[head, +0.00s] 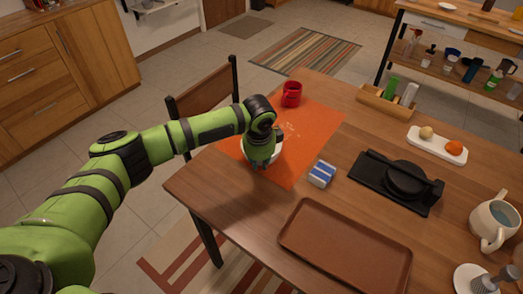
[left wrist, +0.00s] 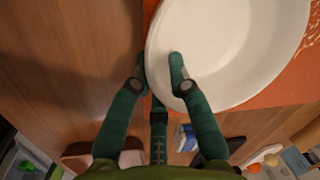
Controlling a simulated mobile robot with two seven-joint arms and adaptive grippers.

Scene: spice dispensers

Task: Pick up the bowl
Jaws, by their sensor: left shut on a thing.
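The white bowl (head: 278,152) is at the orange placemat on the table, partly hidden behind my left gripper in the head view. My left gripper (head: 262,164) points down at the bowl's near edge. In the left wrist view, the white bowl (left wrist: 225,45) fills the upper right. The fingers of my left gripper (left wrist: 160,68) are shut on its rim, one finger inside and one outside. I cannot tell whether the bowl is touching the mat or slightly above it. My right gripper is not in view.
The orange placemat (head: 312,122) holds a red mug (head: 291,94) behind the bowl. A blue-and-white box (head: 321,174) stands to the right. A brown tray (head: 345,250) lies in front, and a black press (head: 398,180) is further right. A chair (head: 203,92) stands at the table's left edge.

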